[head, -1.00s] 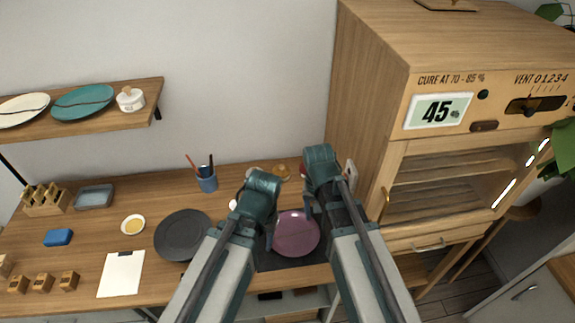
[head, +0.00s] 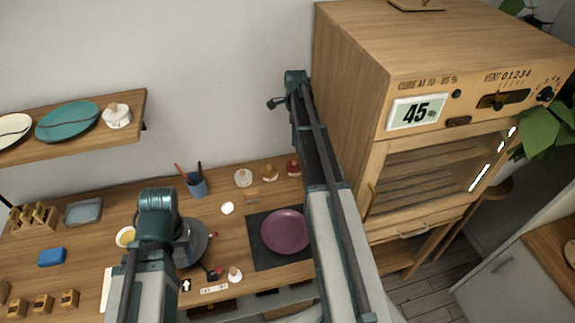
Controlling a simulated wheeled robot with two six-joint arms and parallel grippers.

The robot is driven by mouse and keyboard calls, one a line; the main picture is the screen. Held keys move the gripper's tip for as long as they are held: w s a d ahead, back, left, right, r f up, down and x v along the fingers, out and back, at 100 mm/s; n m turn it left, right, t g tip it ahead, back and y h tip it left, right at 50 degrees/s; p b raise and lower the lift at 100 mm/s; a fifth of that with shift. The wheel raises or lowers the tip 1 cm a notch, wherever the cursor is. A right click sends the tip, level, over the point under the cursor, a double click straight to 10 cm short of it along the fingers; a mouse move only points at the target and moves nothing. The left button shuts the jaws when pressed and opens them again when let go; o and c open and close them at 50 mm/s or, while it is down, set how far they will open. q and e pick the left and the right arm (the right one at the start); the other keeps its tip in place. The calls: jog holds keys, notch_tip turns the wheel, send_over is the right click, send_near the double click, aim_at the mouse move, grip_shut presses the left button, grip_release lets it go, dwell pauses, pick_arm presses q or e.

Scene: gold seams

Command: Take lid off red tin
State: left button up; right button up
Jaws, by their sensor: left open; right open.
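The red tin (head: 293,169) stands upright at the back of the workbench, at the right end of a row of three small containers. Its top is pale, and fine detail is too small to tell. My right gripper (head: 278,102) is open and empty, raised in front of the wall, above the tin in the picture and apart from it. My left gripper (head: 184,229) is open, low over the dark plate (head: 203,243) and well to the left of the tin. The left wrist hides most of its fingers.
A white container (head: 243,178) and an amber one (head: 269,173) stand beside the tin. A purple plate (head: 285,232) lies on a dark mat (head: 258,257). A brush cup (head: 196,186) stands left. The wooden cabinet (head: 350,110) rises close on the right.

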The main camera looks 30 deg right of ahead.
aim_at(294, 162)
pick_arm(q)
jog(key=shift+f+b, duration=6.8)
jog(key=shift+f, duration=0.15)
pick_arm(e)
jog(key=shift+d+f, duration=0.1)
jog(key=shift+f, duration=6.85)
pick_arm(q)
jog(key=shift+r, duration=0.1)
pick_arm(e)
jog(key=shift+r, duration=0.15)
grip_shut()
